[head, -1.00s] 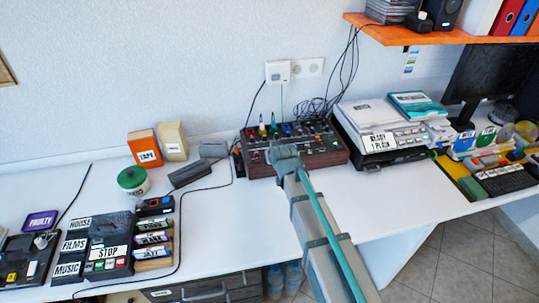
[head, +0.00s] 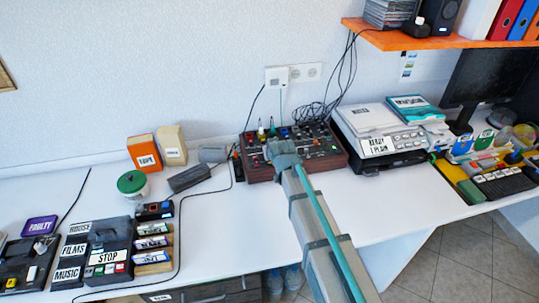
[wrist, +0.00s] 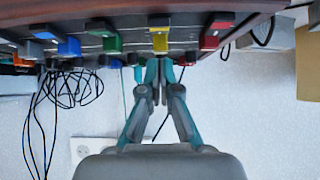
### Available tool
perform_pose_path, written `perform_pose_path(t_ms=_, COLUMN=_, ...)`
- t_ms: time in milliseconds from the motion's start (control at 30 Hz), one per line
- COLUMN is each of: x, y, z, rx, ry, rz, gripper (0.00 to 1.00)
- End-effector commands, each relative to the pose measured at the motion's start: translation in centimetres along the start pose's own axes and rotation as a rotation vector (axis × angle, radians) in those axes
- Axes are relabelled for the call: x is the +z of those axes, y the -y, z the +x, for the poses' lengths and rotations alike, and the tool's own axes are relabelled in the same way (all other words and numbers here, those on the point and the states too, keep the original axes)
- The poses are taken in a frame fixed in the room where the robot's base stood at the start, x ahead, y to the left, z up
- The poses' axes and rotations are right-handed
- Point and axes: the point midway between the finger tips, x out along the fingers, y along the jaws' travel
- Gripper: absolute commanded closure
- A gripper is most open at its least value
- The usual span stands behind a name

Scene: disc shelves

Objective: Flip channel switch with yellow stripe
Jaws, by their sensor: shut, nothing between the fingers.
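The wooden-sided mixer box (head: 325,160) stands against the wall on the white desk. In the wrist view its panel (wrist: 190,42) runs along the top, seen upside down. A row of coloured switches shows there: a yellow switch (wrist: 160,40), a red one (wrist: 215,32), a green one (wrist: 104,37) and a blue one (wrist: 68,46). My gripper (wrist: 159,68) is shut and empty, its tips close to the yellow switch. I cannot tell whether they touch it. In the head view my wrist (head: 284,152) hides part of the panel and the fingertips.
Black cables (head: 312,108) lie behind the mixer. A white printer-like machine (head: 378,130) stands close on its right, and a grey box (head: 190,178) on its left. The desk in front (head: 235,225) is mostly clear. An orange shelf (head: 420,38) hangs above right.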

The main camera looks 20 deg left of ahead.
Motion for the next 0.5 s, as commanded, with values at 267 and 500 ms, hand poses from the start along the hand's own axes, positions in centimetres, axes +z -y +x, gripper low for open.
perform_pose_path(t_ms=267, x=-2.3, y=-0.2, z=-4.6, rx=0.002, ry=-0.003, rz=0.001, gripper=1.0)
perform_pose_path(t_ms=500, x=-3.2, y=-0.2, z=-8.6, rx=0.001, ry=-0.002, rz=0.001, gripper=1.0)
